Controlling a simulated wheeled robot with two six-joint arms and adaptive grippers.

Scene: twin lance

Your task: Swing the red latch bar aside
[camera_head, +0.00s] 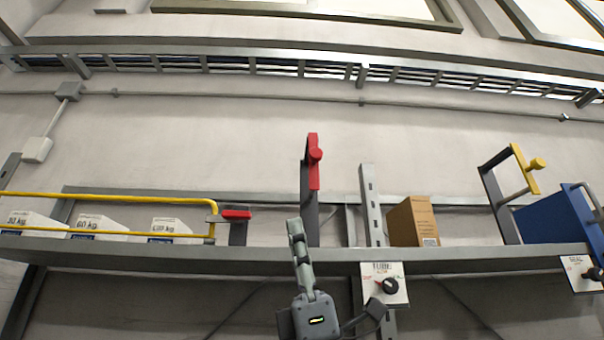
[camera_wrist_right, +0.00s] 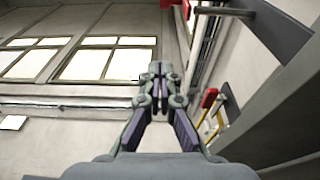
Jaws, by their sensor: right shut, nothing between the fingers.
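The red latch bar (camera_head: 314,170) stands upright on a dark post at the middle of the shelf, with a round red knob on its face. Part of a red piece, seemingly this bar, shows at the top edge of the right wrist view (camera_wrist_right: 186,8). My right gripper (camera_head: 294,226) is in front of the shelf edge, below and slightly left of the bar. Its fingers (camera_wrist_right: 160,70) are closed together and empty, pointing up. I see no contact with the bar. A second, smaller red piece (camera_head: 237,214) lies level on a grey bracket to the left. My left gripper is out of view.
A yellow rail (camera_head: 110,197) fronts several white boxes on the left of the shelf (camera_head: 150,251). A cardboard box (camera_head: 412,222), a yellow-handled frame (camera_head: 525,168) and a blue case (camera_head: 556,220) stand to the right. A dial panel (camera_head: 385,272) hangs below the shelf.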

